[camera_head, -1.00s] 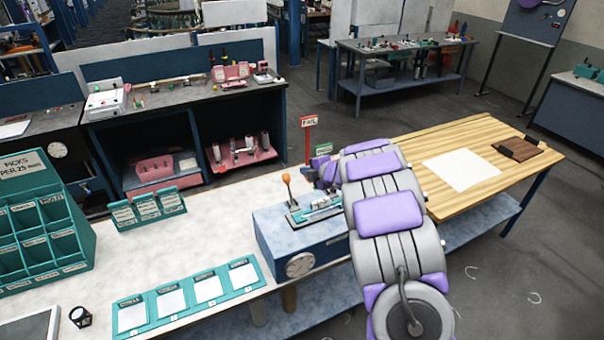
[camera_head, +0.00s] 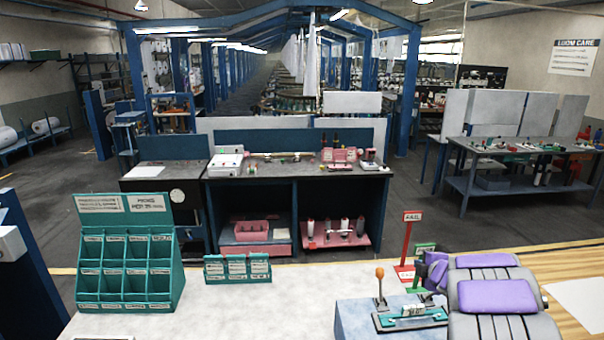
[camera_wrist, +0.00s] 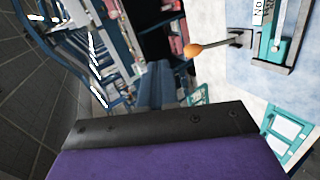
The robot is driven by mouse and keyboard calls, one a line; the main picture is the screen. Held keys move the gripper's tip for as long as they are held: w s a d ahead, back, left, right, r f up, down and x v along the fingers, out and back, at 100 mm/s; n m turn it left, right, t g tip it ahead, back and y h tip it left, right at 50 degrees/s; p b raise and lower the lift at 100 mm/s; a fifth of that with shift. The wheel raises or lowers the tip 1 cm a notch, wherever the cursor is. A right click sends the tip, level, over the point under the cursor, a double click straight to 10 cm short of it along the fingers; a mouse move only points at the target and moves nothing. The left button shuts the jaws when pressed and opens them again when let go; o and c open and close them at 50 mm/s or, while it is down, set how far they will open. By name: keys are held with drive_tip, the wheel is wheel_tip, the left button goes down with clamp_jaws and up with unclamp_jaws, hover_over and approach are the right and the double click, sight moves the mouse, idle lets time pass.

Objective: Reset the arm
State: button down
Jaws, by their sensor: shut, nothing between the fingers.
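My arm, grey and purple, comes in at the right of the head view. My gripper (camera_head: 430,268) is at its far end, shut and empty, just beyond the test fixture and beside the small signs. Much of it is hidden by the arm. The fixture (camera_head: 414,319) has a teal slide and an orange-knobbed lever (camera_head: 380,285) standing upright on a blue-grey base. In the wrist view the orange knob (camera_wrist: 194,50) and the teal fixture (camera_wrist: 271,45) lie at the upper right, apart from my gripper. A purple and black part of mine fills the bottom there.
A red sign (camera_head: 408,240) stands behind the fixture. A teal pigeonhole rack (camera_head: 126,262) and a small teal card holder (camera_head: 238,268) stand on the pale bench (camera_head: 235,312). A wooden tabletop (camera_head: 572,265) is at the right. The bench middle is clear.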

drive_tip(key=s+d+r+m+g+h+b, duration=0.2)
drive_tip(key=s+m+g+h+b, duration=0.3)
drive_tip(key=s+m, duration=0.65)
drive_tip(key=s+a+f+m+g+y+b, duration=0.1)
drive_tip(key=s+a+f+g+b, duration=0.2)
drive_tip(key=s+a, duration=0.5)
drive_tip(key=s+a+f+m+g+y+b, duration=0.2)
drive_tip(key=s+a+f, duration=0.4)
drive_tip(key=s, duration=1.3)
drive_tip(key=s+a+f+m+g+y+b, duration=0.2)
drive_tip(key=s+a+f+g+b, duration=0.2)
drive_tip(key=s+a, duration=0.7)
drive_tip(key=s+f, duration=0.1)
drive_tip(key=s, duration=0.2)
drive_tip(key=shift+s+a+f+b, duration=0.15)
drive_tip(key=shift+s+a+b, duration=0.05)
drive_tip(key=shift+s+b, duration=0.1)
drive_tip(key=shift+w+d, duration=0.1)
drive_tip(key=shift+d, duration=0.25)
drive_tip(key=shift+a, duration=0.2)
drive_tip(key=shift+w, duration=0.1)
